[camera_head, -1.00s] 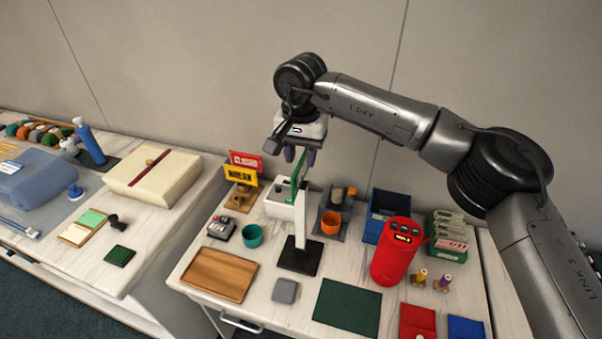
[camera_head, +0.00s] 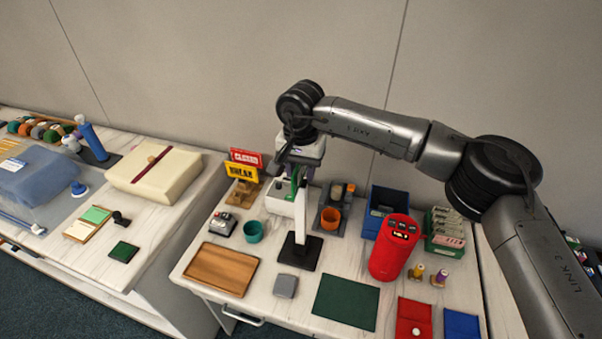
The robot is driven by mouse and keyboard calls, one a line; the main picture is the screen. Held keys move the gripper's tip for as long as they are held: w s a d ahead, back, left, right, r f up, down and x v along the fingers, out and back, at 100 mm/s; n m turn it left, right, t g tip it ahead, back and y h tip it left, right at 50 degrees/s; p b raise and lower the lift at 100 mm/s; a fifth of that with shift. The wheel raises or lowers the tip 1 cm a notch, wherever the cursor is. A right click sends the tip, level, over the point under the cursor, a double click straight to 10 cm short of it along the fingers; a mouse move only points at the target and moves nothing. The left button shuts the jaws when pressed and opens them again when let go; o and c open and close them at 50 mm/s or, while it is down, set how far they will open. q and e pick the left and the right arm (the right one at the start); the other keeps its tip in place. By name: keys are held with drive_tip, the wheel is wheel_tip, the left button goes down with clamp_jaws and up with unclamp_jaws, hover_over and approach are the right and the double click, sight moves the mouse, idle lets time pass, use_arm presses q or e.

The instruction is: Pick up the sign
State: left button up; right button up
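Two signs stand on a small wooden holder (camera_head: 243,194): a red sign reading CLOSED (camera_head: 246,157) and a yellow sign reading BREAK (camera_head: 241,172) in front of it. A green sign (camera_head: 295,181), seen nearly edge-on, is at the top of a white post (camera_head: 301,216) on a black base (camera_head: 300,252). My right gripper (camera_head: 298,174) points down at the green sign's top, with its fingers close to the sign. Whether they touch or grip it cannot be told. My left gripper is not in view.
Around the post are a wooden tray (camera_head: 221,269), a teal cup (camera_head: 253,231), an orange cup (camera_head: 330,218), a white box (camera_head: 281,199) and a red canister (camera_head: 394,248). A dark green mat (camera_head: 346,301) lies bare in front.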

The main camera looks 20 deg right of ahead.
drive_tip(key=shift+f, duration=0.2)
drive_tip(key=shift+c, duration=0.3)
clamp_jaws()
